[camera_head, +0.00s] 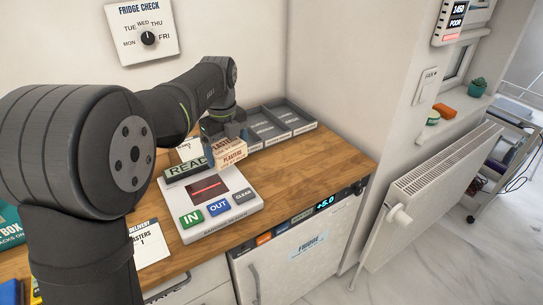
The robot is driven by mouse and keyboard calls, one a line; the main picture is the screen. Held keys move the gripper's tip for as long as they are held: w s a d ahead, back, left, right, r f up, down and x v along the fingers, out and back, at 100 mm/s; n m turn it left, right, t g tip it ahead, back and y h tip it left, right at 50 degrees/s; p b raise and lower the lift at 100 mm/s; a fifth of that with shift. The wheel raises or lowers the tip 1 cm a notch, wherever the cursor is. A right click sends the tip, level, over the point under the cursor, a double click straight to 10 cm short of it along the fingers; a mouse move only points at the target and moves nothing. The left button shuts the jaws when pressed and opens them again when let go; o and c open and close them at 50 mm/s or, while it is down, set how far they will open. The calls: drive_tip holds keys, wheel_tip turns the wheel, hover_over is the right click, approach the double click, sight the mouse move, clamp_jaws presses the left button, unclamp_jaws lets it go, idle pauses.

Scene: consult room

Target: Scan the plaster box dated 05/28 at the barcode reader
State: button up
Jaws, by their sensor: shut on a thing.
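My gripper (218,146) is shut on a white and orange plaster box (231,154). It holds the box at the back right of the barcode reader (242,203). The date on the box is too small to read, and my gripper hides part of it. The reader lies on the wooden counter, with a red line in its dark window (208,187). A sign or display on its back edge starts with "READ" (185,170); its right end is hidden. The reader has a green IN button (192,218), a blue OUT button (218,207) and a white CLEAR button (243,196).
Grey divided trays (272,129) stand at the back right of the counter (330,155). A white card (189,149) stands behind the reader, and a delivery card (148,243) lies left of it. My arm covers the left side. The counter's right end is clear.

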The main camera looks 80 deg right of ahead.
drive_tip(key=w+a+r+n, duration=0.1)
drive_tip(key=w+a, duration=0.1)
drive_tip(key=w, duration=0.5)
drive_tip(key=shift+s+a+f, duration=0.1)
drive_tip(key=shift+f, duration=1.85)
drive_tip(key=shift+s+a+f, duration=0.1)
drive_tip(key=shift+f, duration=1.85)
drive_tip(key=shift+r, duration=0.1)
wheel_tip(320, 180, up, 9)
drive_tip(key=shift+s, duration=0.1)
